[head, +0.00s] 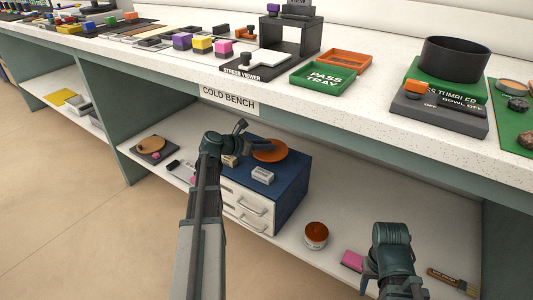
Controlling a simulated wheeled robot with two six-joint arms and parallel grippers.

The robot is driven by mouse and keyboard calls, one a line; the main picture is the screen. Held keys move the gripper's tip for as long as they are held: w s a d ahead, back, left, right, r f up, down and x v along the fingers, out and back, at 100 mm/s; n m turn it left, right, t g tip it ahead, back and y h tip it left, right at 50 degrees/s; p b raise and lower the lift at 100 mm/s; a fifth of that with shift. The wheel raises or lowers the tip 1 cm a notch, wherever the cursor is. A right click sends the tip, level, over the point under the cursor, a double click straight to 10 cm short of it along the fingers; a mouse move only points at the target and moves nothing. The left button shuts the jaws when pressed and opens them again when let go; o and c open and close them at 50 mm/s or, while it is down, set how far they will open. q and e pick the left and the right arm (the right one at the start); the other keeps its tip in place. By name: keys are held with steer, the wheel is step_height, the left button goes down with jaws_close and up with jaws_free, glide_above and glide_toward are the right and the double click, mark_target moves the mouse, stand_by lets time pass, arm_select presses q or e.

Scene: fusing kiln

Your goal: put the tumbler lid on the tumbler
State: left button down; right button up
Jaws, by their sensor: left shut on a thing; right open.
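The tumbler (461,60) is a black, open-topped drum on a green base on the bench top at right. No lid shows on it. A flat orange-brown disc (274,150), which looks like the tumbler lid, is at the top of the blue drawer cabinet on the lower shelf. My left gripper (256,141) is at the disc's left edge and shut on it. Whether the disc touches the cabinet top I cannot tell. My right gripper (372,286) is open and low at the right, by a pink block (352,260); its fingers are partly hidden.
The bench front edge (350,142) overhangs the shelf above the disc. A white block (263,175) lies on the blue cabinet (291,190). A jar (316,235) and a brush (452,281) are on the shelf. A grey control box (440,115) stands before the tumbler; a green pass tray (323,77) is left of it.

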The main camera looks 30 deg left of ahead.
mark_target(262, 152)
arm_select(q)
steer(key=shift+f+b, duration=1.3)
steer(key=shift+f, duration=0.25)
steer(key=shift+f, duration=0.2)
steer(key=c, duration=0.7)
jaws_free()
steer(key=shift+c, duration=0.2)
steer(key=shift+r, duration=0.1)
